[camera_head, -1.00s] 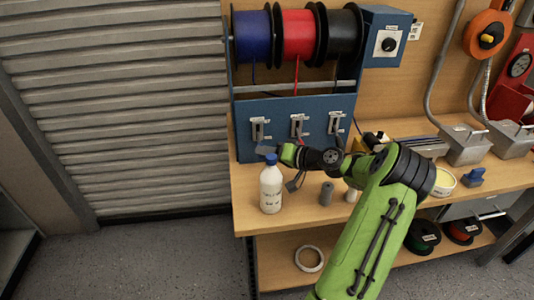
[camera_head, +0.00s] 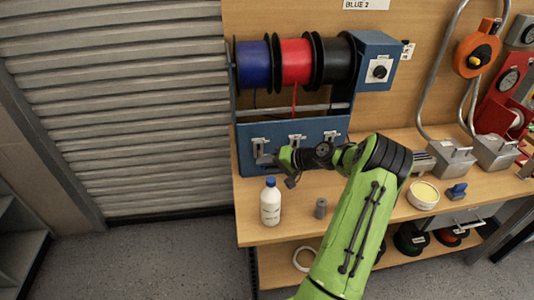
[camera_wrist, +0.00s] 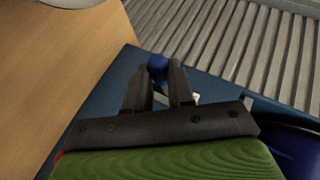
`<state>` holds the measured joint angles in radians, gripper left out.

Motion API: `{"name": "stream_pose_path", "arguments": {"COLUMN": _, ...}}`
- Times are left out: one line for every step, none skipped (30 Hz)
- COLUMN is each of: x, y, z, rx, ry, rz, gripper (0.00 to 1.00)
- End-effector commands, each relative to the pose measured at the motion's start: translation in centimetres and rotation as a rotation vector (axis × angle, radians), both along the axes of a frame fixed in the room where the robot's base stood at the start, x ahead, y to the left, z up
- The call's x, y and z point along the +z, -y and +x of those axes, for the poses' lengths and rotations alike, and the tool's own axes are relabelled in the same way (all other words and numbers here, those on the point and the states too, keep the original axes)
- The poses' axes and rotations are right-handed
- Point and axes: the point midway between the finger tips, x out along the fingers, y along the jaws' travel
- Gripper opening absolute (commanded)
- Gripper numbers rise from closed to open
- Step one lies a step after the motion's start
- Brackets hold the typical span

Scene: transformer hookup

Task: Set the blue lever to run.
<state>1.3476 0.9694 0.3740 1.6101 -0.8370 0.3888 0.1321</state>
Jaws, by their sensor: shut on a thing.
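The blue lever's slotted plate (camera_head: 259,144) is the leftmost of three on the front of the blue panel, below the blue wire spool (camera_head: 253,65). In the wrist view, a blue knob (camera_wrist: 157,66) sits between the fingertips of my gripper (camera_wrist: 161,74). The fingers are shut on this knob. In the head view, my gripper (camera_head: 267,159) is at the lower edge of the left lever plate, and it hides the knob. The lever's exact position and any run mark cannot be made out.
A white bottle with a blue cap (camera_head: 270,204) stands on the bench below my gripper. A grey cylinder (camera_head: 320,208) stands to its right. Red (camera_head: 295,62) and black (camera_head: 338,62) spools hang above the panel. A sign reading BLUE 2 (camera_head: 366,4) is on the back board.

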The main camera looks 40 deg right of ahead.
Motion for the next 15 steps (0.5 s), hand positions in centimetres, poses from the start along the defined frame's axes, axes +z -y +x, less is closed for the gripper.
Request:
{"name": "stream_pose_path", "arguments": {"x": 1.4, "y": 0.0, "z": 0.0, "rx": 0.002, "ry": -0.038, "rz": 0.025, "gripper": 0.0}}
{"name": "stream_pose_path", "arguments": {"x": 1.6, "y": 0.0, "z": 0.1, "rx": 0.003, "ry": -0.06, "rz": 0.039, "gripper": 0.0}}
{"name": "stream_pose_path", "arguments": {"x": 1.9, "y": 0.0, "z": 0.1, "rx": 0.001, "ry": -0.089, "rz": 0.06, "gripper": 0.0}}
{"name": "stream_pose_path", "arguments": {"x": 2.0, "y": 0.1, "z": 0.1, "rx": 0.0, "ry": -0.11, "rz": 0.074, "gripper": 0.0}}
{"name": "stream_pose_path", "arguments": {"x": 2.2, "y": 0.1, "z": 0.1, "rx": 0.001, "ry": -0.132, "rz": 0.088, "gripper": 0.0}}
{"name": "stream_pose_path", "arguments": {"x": 2.4, "y": 0.1, "z": 0.2, "rx": 0.002, "ry": -0.157, "rz": 0.107, "gripper": 0.0}}
{"name": "stream_pose_path", "arguments": {"x": 2.6, "y": 0.2, "z": 0.2, "rx": 0.0, "ry": -0.175, "rz": 0.119, "gripper": 0.0}}
{"name": "stream_pose_path", "arguments": {"x": 2.7, "y": 0.2, "z": 0.2, "rx": 0.0, "ry": -0.195, "rz": 0.132, "gripper": 0.0}}
{"name": "stream_pose_path", "arguments": {"x": 2.9, "y": 0.2, "z": 0.2, "rx": 0.0, "ry": -0.218, "rz": 0.148, "gripper": 0.0}}
{"name": "stream_pose_path", "arguments": {"x": 3.0, "y": 0.2, "z": 0.3, "rx": 0.0, "ry": -0.234, "rz": 0.16, "gripper": 0.0}}
{"name": "stream_pose_path", "arguments": {"x": 3.1, "y": 0.2, "z": 0.3, "rx": 0.001, "ry": -0.25, "rz": 0.17, "gripper": 0.0}}
{"name": "stream_pose_path", "arguments": {"x": 3.2, "y": 0.2, "z": 0.3, "rx": 0.0, "ry": -0.27, "rz": 0.185, "gripper": 0.0}}
{"name": "stream_pose_path", "arguments": {"x": 3.3, "y": 0.2, "z": 0.3, "rx": 0.0, "ry": -0.284, "rz": 0.194, "gripper": 0.0}}
{"name": "stream_pose_path", "arguments": {"x": 3.4, "y": 0.2, "z": 0.2, "rx": 0.0, "ry": -0.297, "rz": 0.203, "gripper": 0.0}}
{"name": "stream_pose_path", "arguments": {"x": 3.5, "y": 0.2, "z": 0.2, "rx": -0.001, "ry": -0.311, "rz": 0.213, "gripper": 0.0}}
